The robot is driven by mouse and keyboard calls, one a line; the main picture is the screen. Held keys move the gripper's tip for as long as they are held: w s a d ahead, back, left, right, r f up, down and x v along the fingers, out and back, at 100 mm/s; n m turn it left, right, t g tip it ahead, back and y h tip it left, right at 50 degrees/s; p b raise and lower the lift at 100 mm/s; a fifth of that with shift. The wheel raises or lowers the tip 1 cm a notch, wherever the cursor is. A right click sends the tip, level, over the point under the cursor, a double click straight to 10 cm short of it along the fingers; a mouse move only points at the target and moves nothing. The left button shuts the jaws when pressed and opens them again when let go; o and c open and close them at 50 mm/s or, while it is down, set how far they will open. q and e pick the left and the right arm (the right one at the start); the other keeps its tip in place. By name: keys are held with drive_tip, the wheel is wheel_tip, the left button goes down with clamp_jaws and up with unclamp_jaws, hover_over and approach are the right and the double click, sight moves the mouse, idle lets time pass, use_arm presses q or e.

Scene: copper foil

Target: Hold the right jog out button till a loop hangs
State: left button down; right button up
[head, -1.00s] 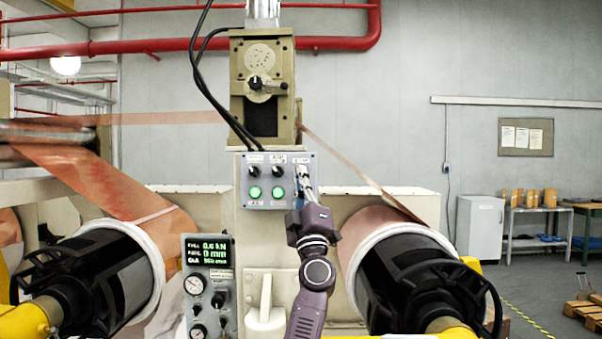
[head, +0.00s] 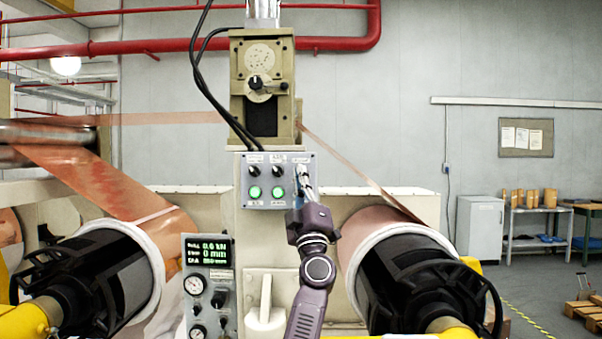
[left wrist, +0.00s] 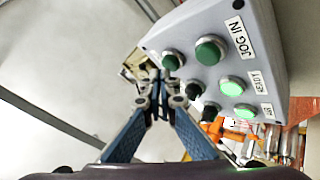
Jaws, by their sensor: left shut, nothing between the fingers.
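The grey control box (head: 266,205) hangs below the beige machine head, with two lit green buttons and two black knobs on its left part. My left gripper (head: 302,170) is shut and empty in front of its right part, hiding the controls there. In the left wrist view the shut fingertips (left wrist: 157,80) are beside a dark green button (left wrist: 172,61); I cannot tell whether they touch it. Another dark green button (left wrist: 210,51) has a JOG IN label. No jog out label is readable. The copper foil (head: 345,165) runs straight down to the right roll (head: 380,222), with no loop visible. My right gripper is not in view.
A gauge panel (head: 222,292) with a green display reading about 0.6 kN and 0 mm stands below left. The left roll (head: 150,255) carries copper foil too. Black cables (head: 205,85) hang left of the machine head.

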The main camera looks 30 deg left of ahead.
use_arm(q)
drive_tip(key=shift+w+a+b, duration=0.25)
drive_tip(key=shift+w+b, duration=0.05)
drive_tip(key=shift+w, duration=0.05)
idle(0.6)
idle(2.0)
drive_tip(key=shift+s+d+f+p, duration=0.1)
drive_tip(key=shift+s+d+p, duration=0.4)
drive_tip(key=shift+s+p, duration=0.35)
drive_tip(key=shift+w, duration=0.2)
drive_tip(key=s+d+p, duration=0.1)
drive_tip(key=s+p, duration=0.2)
drive_tip(key=s+d+p, duration=0.1)
drive_tip(key=p, duration=0.1)
drive_tip(key=shift+s+d, duration=0.2)
drive_tip(key=shift+d, duration=0.1)
drive_tip(key=shift+w, duration=0.1)
